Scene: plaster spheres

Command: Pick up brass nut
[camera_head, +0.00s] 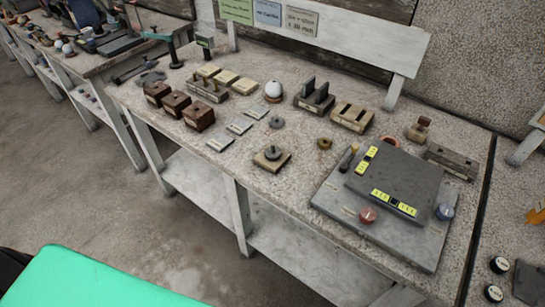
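A small brass-brown ring (324,144), which looks like the brass nut, lies flat on the speckled workbench top (300,180). It is right of the middle of the head view, in front of a slotted wooden block (352,116) and left of a dark grey plate (395,180). Nothing covers it. It is too small to make out its hole or facets clearly. Neither of my grippers shows in this view.
A grey ring (276,122) and a wooden base with a dark peg (271,158) stand left of the ring. A white sphere (273,90) sits farther back. A red knob (367,215) is on the board at right. Bare bench lies around the ring.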

